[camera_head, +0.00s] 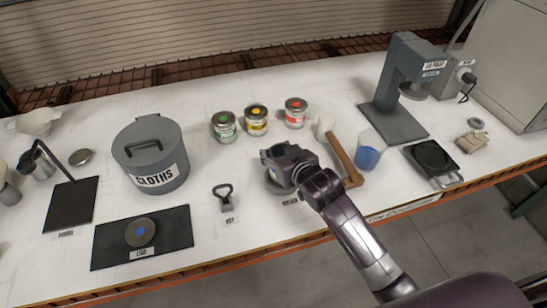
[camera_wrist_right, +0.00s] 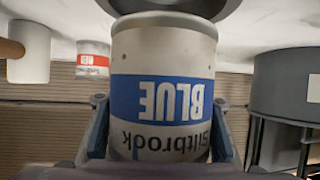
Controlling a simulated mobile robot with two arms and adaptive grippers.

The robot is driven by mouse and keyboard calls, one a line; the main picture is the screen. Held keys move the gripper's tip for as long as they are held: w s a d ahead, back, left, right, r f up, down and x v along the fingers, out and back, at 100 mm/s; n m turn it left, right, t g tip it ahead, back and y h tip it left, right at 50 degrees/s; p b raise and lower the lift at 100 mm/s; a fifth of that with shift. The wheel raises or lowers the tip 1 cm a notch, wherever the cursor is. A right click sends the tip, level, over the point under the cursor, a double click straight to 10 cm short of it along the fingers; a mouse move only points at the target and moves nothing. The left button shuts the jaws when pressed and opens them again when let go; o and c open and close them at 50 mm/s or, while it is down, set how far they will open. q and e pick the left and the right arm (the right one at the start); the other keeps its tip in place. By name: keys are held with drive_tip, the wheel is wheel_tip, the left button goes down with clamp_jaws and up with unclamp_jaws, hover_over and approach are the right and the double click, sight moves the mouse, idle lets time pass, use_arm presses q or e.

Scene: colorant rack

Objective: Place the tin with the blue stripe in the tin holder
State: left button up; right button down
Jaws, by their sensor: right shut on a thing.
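The tin with the blue stripe (camera_wrist_right: 163,65) fills the middle of the right wrist view, which is upside down. My right gripper (camera_head: 284,160) is shut on it, one finger on each side. In the head view my gripper hides most of the tin. A round grey base, apparently the tin holder (camera_head: 277,185), shows under my gripper, with a small label in front. It also shows in the wrist view (camera_wrist_right: 180,5), right at the tin's lower end. I cannot tell whether the tin rests in it. My left gripper is out of view.
A grey CLOTHS bin (camera_head: 147,165) stands left. Green (camera_head: 224,128), yellow (camera_head: 256,122) and red (camera_head: 295,115) striped tins stand behind. A blue-dotted lid (camera_head: 139,232) sits on the black mat (camera_head: 105,245).

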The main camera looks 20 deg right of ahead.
wheel_tip(320, 180, down, 4)
drive_tip(key=shift+f, duration=0.2)
drive_tip(key=shift+f, duration=0.15)
drive_tip(key=c, duration=0.9)
unclamp_jaws()
drive_tip(key=shift+c, duration=0.2)
